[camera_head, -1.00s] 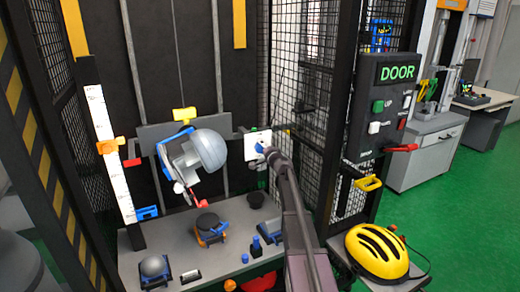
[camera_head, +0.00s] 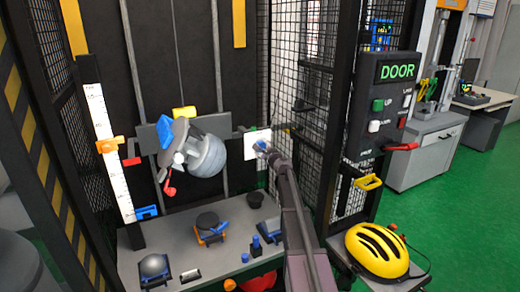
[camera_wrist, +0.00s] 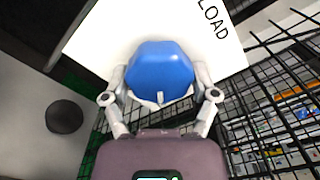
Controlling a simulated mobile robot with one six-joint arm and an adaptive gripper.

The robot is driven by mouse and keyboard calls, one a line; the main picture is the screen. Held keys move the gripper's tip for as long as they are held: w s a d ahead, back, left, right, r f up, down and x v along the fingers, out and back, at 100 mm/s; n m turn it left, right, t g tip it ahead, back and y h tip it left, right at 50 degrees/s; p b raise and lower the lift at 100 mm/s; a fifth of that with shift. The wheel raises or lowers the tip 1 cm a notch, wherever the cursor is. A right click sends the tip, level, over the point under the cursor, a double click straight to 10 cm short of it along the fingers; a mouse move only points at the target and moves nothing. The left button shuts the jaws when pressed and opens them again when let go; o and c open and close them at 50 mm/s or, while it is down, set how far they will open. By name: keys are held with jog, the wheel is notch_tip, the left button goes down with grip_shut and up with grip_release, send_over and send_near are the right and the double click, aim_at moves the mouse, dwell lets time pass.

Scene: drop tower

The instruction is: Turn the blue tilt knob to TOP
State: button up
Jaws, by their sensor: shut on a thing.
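The blue tilt knob (camera_wrist: 160,70) fills the middle of the wrist view, with a small pale pointer at its lower edge. My gripper (camera_wrist: 160,98) is shut on it, one finger on each side. Behind it is a white plate (camera_wrist: 95,48) marked "LOAD"; any other marks on it are hidden. In the head view the knob (camera_head: 261,146) and white plate (camera_head: 254,136) are at the right of the tower, at my arm's end. The grey ball-shaped head (camera_head: 207,156) hangs tilted on its carriage, with a blue block (camera_head: 166,131) at its upper left.
A bench (camera_head: 205,262) below holds a black-topped stand (camera_head: 209,226) and small blue parts. A black mesh wall (camera_wrist: 275,110) stands close to the right of my gripper. The DOOR control box (camera_head: 386,105) and a yellow helmet (camera_head: 376,254) are farther right.

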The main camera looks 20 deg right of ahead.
jog(key=m, duration=0.5)
jog(key=shift+m, duration=0.3)
jog(key=m, duration=0.4)
jog(key=shift+a+f+m, duration=0.1)
jog(key=shift+a+m, duration=0.1)
jog(key=shift+m, duration=0.2)
jog(key=o, duration=1)
jog(key=shift+s, duration=0.1)
jog(key=s, duration=1.1)
jog(key=shift+s+d, duration=0.2)
jog(key=shift+s, duration=0.2)
